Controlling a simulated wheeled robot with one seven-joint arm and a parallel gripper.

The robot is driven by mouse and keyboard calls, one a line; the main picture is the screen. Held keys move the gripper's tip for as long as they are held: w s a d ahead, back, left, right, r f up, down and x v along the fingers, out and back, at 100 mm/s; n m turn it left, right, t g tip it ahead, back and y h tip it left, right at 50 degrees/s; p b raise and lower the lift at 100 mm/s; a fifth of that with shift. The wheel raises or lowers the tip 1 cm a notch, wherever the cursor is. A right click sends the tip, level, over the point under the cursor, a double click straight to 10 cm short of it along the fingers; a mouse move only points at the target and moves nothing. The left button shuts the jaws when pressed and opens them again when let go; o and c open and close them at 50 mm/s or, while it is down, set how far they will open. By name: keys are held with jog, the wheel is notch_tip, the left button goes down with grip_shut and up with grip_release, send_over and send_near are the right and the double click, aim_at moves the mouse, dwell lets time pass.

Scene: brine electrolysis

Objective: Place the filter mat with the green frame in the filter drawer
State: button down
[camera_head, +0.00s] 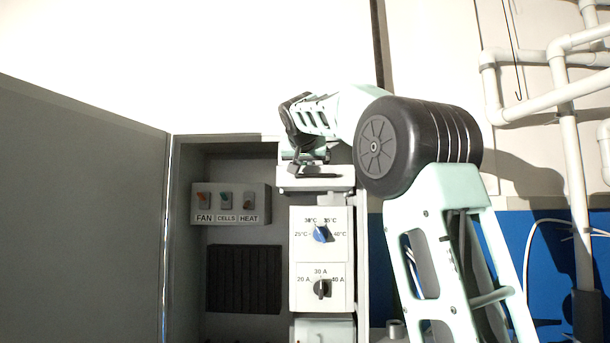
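My gripper (304,158) is at the top of the open grey cabinet (228,152), pointing down. Its fingertips are small and dark here, and I cannot tell whether they are open or shut. Just below it is a pale box-like part (315,178) above the dial panel; it may be the filter drawer, but its inside does not show. I cannot tell whether the gripper touches it. No filter mat with a green frame can be made out.
The cabinet door (82,220) stands open at the left. Inside are a switch box (231,203) labelled FAN, CELLS and HEAT, a black slatted panel (243,279), a blue temperature knob (321,234) and a black current knob (321,289). White pipes (570,95) run at the right.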

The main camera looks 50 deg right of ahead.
jog(key=shift+f, duration=1)
jog(key=shift+f, duration=0.2)
jog(key=c, duration=1.5)
grip_release()
jog(key=shift+r, duration=0.1)
jog(key=shift+r, duration=0.1)
jog(key=b+v, duration=0.5)
jog(key=v, duration=0.7)
